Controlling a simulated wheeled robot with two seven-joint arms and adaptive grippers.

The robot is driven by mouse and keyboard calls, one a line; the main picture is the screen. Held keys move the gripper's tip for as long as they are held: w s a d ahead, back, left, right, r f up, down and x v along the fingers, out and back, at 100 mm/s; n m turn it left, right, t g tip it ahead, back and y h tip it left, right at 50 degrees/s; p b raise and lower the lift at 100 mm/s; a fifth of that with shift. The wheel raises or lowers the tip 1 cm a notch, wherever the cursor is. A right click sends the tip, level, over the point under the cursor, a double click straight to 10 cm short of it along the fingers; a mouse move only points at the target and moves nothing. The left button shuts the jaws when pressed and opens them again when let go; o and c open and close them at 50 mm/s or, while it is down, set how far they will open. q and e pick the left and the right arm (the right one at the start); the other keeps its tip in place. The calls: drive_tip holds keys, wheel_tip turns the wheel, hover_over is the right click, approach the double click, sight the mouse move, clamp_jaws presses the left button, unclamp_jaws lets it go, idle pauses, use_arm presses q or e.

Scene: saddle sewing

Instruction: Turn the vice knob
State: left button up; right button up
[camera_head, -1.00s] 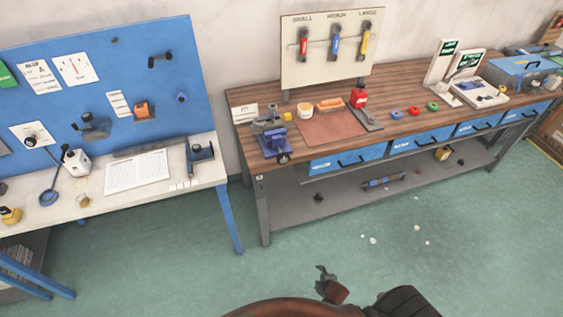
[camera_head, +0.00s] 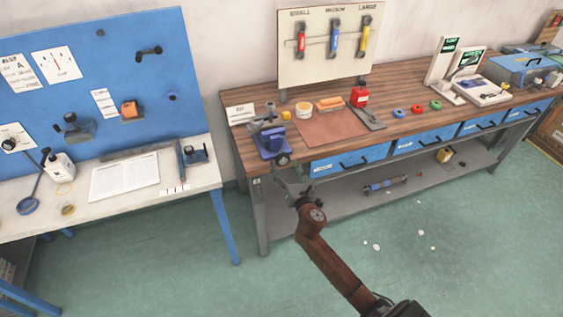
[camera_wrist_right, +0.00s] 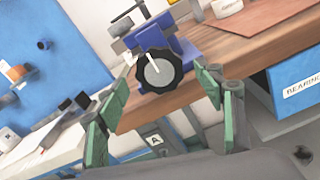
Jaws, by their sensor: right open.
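The blue vice (camera_head: 270,143) stands at the left front corner of the wooden workbench. Its dark round knob (camera_head: 283,159) faces outward past the bench's front edge. In the right wrist view the black knob (camera_wrist_right: 159,71) has a pale centre and lies ahead, between the spread fingers. My right gripper (camera_head: 294,187) is just below and in front of the knob in the head view. In the right wrist view the gripper (camera_wrist_right: 165,95) is open and empty, with green-padded fingers on either side, apart from the knob. My left gripper is not in view.
The white table (camera_head: 205,175) with a blue pegboard (camera_head: 100,75) stands to the left. The green floor in front is mostly clear.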

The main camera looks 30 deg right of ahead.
sight(283, 162)
drive_tip(key=shift+x, duration=1.25)
drive_tip(key=shift+w+d, duration=0.15)
drive_tip(key=shift+w, duration=0.4)
drive_tip(key=shift+c, duration=0.6)
drive_tip(key=shift+f, duration=0.1)
drive_tip(key=c, duration=1.1)
